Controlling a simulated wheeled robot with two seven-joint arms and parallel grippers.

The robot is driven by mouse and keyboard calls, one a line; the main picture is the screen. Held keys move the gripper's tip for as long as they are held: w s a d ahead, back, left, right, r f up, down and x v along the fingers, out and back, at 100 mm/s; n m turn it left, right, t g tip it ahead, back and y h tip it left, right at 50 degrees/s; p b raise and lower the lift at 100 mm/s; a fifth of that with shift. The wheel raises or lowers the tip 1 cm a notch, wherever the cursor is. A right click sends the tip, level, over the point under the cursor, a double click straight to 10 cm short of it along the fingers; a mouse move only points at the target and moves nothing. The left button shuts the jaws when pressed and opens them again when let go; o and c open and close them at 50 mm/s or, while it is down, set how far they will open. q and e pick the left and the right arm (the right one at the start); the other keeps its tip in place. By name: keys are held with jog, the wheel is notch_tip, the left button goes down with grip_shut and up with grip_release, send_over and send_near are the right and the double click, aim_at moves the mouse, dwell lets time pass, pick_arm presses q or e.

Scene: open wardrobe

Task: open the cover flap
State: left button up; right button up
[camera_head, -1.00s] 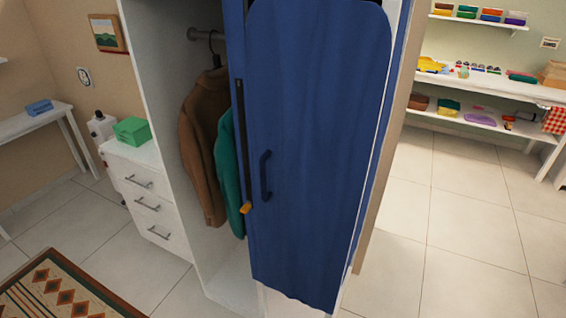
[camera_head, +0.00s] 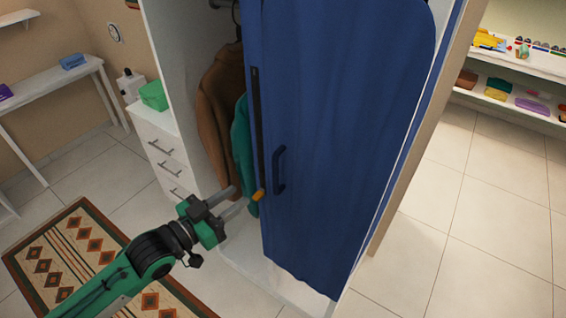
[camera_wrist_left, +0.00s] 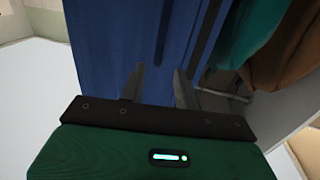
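The blue cover flap (camera_head: 350,140) hangs down over the right part of the open wardrobe. It also fills the upper middle of the left wrist view (camera_wrist_left: 115,45). A dark handle (camera_head: 279,171) sits near its left edge. A black strip (camera_head: 257,120) runs down that edge, with an orange tab (camera_head: 258,195) at its lower end. My left gripper (camera_head: 241,196) is open and empty, with its fingertips just left of the orange tab. In the left wrist view its two fingers (camera_wrist_left: 159,78) stand apart in front of the blue cloth. Contact cannot be told. My right gripper is not in view.
A brown jacket (camera_head: 222,110) and a green garment (camera_head: 241,150) hang inside the wardrobe, left of the flap. White drawers (camera_head: 165,150) with a green box (camera_head: 153,95) stand at left. A patterned rug (camera_head: 85,250) lies below. The floor at right is clear.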

pick_arm(q)
jog(key=p, duration=0.4)
send_over(276, 191)
jog(key=shift+w+a, duration=0.1)
jog(key=shift+a, duration=0.15)
jog(key=shift+w+d, duration=0.3)
grip_shut()
